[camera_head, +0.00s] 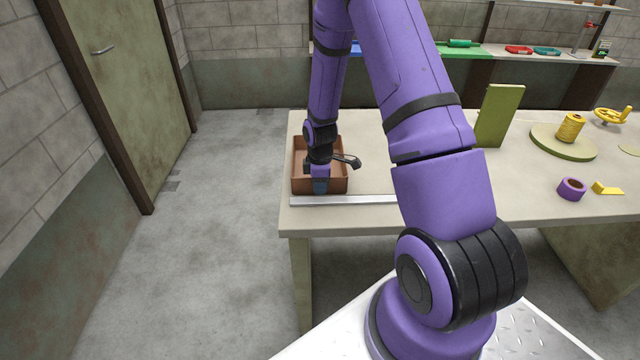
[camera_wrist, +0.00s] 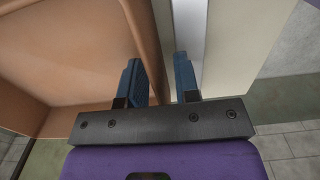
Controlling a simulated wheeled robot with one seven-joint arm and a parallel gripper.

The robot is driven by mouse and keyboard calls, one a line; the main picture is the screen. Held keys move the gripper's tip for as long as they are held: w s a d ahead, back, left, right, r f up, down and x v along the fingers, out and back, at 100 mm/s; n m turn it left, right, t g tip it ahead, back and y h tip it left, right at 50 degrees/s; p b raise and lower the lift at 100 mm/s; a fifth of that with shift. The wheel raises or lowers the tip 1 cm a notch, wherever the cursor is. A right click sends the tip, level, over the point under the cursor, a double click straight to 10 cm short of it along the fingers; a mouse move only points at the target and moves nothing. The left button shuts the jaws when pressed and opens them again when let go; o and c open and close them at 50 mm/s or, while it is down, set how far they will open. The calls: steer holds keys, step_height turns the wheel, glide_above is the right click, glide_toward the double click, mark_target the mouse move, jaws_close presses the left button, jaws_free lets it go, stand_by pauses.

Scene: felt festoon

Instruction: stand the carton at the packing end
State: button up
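The carton appears to be the brown open-topped box (camera_head: 341,178) at the left end of the table (camera_head: 480,208). It stands upright, and no contents show in it. My gripper (camera_head: 320,186) points down at its near side. In the wrist view, my gripper's two blue fingers (camera_wrist: 158,65) are apart, one on each side of the near wall of the brown box (camera_wrist: 60,55). A narrow gap shows between the wall and the outer finger. Whether the inner finger touches the wall is unclear.
A pale metal strip (camera_head: 345,200) lies along the table's front edge, close to the box. A green upright panel (camera_head: 499,115), a round green board (camera_head: 562,146) with a yellow spool (camera_head: 570,128), and a purple roll (camera_head: 571,190) stand to the right. The table's middle is partly hidden behind my arm.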

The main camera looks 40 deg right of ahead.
steer(key=s+a+r+m+t, duration=0.1)
steer(key=s+a+r+m, duration=0.15)
steer(key=r, duration=0.85)
steer(key=s+a+r+m+t, duration=0.1)
steer(key=s+a+r, duration=0.15)
steer(key=r, duration=0.75)
steer(key=s+a+r+m, duration=0.2)
steer(key=s+r, duration=0.1)
steer(key=r, duration=0.8)
steer(key=s+a+r+m+t, duration=0.1)
steer(key=s+a+r+m, duration=0.1)
steer(key=s+r, duration=0.3)
steer(key=s+a+r+m+t, duration=0.2)
steer(key=s+a+r+m, duration=0.1)
steer(key=s, duration=1)
steer(key=shift+s+a+r+m, duration=0.35)
steer(key=shift+a+r, duration=0.2)
steer(key=shift+r, duration=0.35)
steer(key=shift+w, duration=0.1)
